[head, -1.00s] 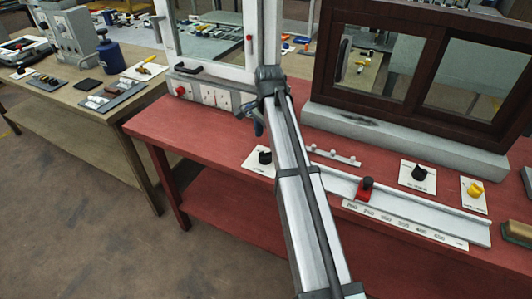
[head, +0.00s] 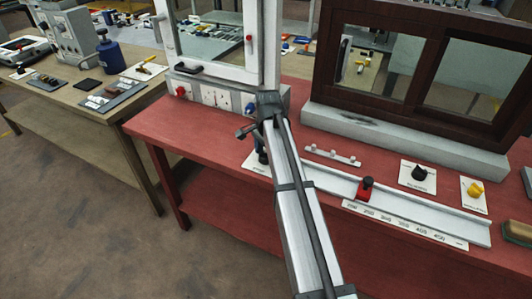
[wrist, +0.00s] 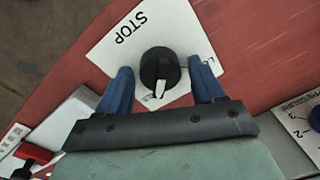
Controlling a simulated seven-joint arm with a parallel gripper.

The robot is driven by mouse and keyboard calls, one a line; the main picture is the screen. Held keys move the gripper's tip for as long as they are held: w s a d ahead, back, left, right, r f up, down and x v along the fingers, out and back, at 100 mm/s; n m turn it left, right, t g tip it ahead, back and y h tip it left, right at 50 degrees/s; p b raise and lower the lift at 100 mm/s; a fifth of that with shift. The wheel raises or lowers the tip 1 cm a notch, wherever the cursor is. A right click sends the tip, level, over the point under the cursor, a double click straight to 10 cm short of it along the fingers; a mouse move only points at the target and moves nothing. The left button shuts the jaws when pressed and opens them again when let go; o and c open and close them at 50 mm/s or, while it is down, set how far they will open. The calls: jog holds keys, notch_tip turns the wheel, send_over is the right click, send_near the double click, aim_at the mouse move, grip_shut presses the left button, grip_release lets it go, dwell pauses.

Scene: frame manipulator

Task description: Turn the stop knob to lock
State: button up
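The stop knob is a round black knob (wrist: 159,66) with a white pointer, on a white plate (wrist: 110,52) marked STOP. In the wrist view its pointer faces down toward my gripper's body. A second label at the plate's right edge is partly hidden by a finger. My gripper (wrist: 161,70) is open, with one blue finger on each side of the knob and a visible gap on both sides. In the head view the knob (head: 262,158) is partly hidden by my arm.
On the red table (head: 185,130), a rail with a red slider (head: 366,188) lies right of the knob. Another black knob (head: 418,173) and a yellow knob (head: 475,189) stand farther right. A dark-framed window (head: 415,75) and a white frame with a switch box (head: 215,97) stand behind.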

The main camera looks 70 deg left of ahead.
jog(key=c, duration=0.9)
jog(key=shift+n, duration=0.3)
jog(key=n, duration=0.3)
jog(key=shift+n, duration=0.3)
jog(key=n, duration=0.4)
jog(key=shift+a+n, duration=0.1)
jog(key=shift+n, duration=0.2)
jog(key=n, duration=0.9)
jog(key=shift+s+h, duration=0.1)
jog(key=shift+h, duration=0.2)
